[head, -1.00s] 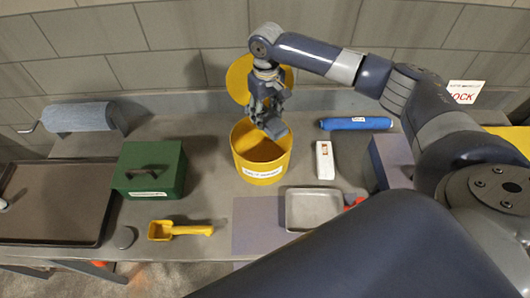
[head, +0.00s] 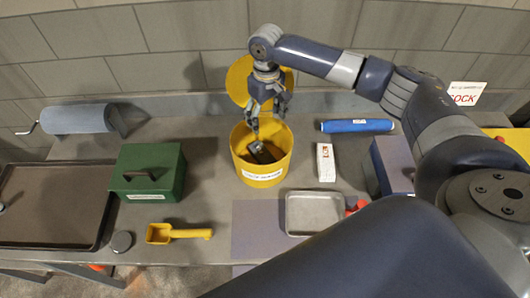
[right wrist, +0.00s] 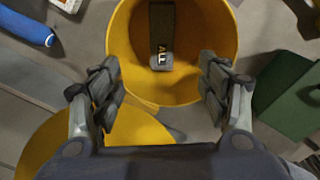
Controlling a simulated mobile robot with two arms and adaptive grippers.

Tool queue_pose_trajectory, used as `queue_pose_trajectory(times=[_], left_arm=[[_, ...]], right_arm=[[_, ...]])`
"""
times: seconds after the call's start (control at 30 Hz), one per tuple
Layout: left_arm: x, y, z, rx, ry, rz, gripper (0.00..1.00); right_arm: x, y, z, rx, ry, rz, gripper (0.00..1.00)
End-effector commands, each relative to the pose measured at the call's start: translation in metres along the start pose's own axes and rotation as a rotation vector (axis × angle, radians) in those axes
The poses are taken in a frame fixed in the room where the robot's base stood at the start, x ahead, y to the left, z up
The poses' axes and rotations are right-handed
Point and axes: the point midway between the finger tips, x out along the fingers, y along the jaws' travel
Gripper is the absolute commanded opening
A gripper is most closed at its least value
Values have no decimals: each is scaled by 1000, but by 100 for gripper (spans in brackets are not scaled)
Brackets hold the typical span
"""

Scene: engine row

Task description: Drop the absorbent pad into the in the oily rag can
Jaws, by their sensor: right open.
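The oily rag can is a yellow round bin (head: 262,172) on the bench, with its yellow lid (head: 238,82) raised behind it. The dark grey absorbent pad (head: 262,151) lies inside the can. In the right wrist view the pad (right wrist: 161,35) shows inside the can (right wrist: 200,85) with a small label on it. My right gripper (head: 267,118) is open and empty above the can's mouth, pointing down. Its two fingers (right wrist: 161,88) are spread wide in the right wrist view, apart from the pad. My left gripper is not in view.
A green box (head: 149,172) and yellow scoop (head: 178,233) stand left of the can. A blue roll (head: 357,126), white box (head: 325,162) and metal tray (head: 314,212) lie to the right. A dark tray (head: 50,205) is at far left.

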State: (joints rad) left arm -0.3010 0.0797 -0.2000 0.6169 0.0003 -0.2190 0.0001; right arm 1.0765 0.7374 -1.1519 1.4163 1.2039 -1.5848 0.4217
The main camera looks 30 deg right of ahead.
Motion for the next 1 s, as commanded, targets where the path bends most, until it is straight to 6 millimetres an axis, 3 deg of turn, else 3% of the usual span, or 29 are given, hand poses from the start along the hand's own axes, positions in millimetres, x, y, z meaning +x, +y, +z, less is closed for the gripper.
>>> queue_pose_trajectory(times=[0.5,0.7,1.0], left_arm=[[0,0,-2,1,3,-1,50],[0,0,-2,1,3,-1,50],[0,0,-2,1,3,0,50]], right_arm=[[-98,0,-1,0,4,0,69],[-114,0,-1,0,3,0,69],[-115,0,0,0,1,0,69]])
